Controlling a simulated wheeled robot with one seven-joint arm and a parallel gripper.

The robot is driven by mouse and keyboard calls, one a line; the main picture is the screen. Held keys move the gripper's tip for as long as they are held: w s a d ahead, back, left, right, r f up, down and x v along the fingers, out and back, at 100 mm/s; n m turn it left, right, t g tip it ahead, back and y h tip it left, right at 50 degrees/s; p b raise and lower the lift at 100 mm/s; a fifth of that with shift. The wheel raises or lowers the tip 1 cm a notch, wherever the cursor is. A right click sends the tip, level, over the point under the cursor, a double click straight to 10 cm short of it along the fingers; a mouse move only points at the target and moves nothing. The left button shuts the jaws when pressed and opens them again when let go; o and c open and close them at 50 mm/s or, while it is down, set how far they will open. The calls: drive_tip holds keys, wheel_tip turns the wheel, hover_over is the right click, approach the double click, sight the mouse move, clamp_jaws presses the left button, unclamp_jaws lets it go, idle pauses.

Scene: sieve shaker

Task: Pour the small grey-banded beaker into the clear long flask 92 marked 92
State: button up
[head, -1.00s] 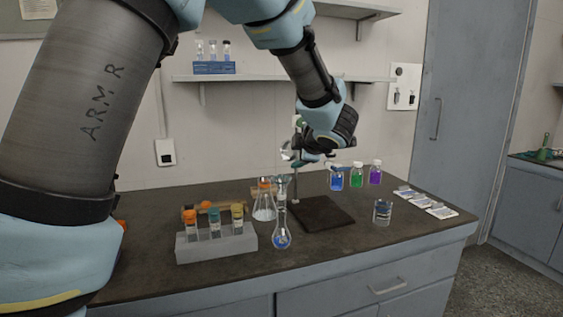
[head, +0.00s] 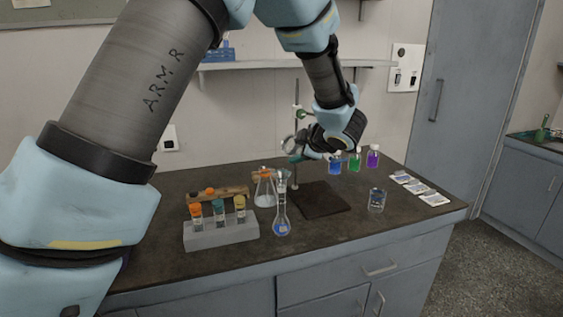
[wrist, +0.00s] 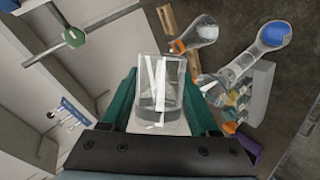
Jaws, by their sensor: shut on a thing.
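My gripper (wrist: 163,112) has teal fingers and is shut on a small clear beaker (wrist: 158,88), which holds some clear liquid. In the head view my gripper (head: 303,156) is above the bench, behind and above the long flask, with the beaker (head: 289,145) at its left. The clear long flask (head: 282,222) stands upright on the bench, with a round bulb, a narrow neck and blue at the bulb. In the wrist view the long flask (wrist: 243,66) is to the right of the beaker, apart from it. Its number is not legible.
A conical flask (head: 264,192) stands close behind the long flask. A grey rack (head: 222,236) of capped tubes is at left. A stand rod (head: 296,120) rises behind a dark plate (head: 322,203). Another glass beaker (head: 376,201) and capped bottles (head: 355,161) are at right.

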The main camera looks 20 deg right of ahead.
drive_tip(key=shift+m+y+p, duration=0.5)
drive_tip(key=shift+p, duration=1.45)
drive_tip(key=shift+f, duration=0.2)
drive_tip(key=shift+d+r+m+y, duration=0.15)
drive_tip(key=shift+r+m+y, duration=0.05)
drive_tip(key=shift+m+y, duration=0.25)
drive_tip(key=d+f+m+y, duration=0.4)
drive_tip(key=f, duration=0.3)
drive_tip(key=shift+w+d+y, duration=0.2)
drive_tip(key=shift+w+y, duration=0.1)
drive_tip(key=shift+y, duration=0.05)
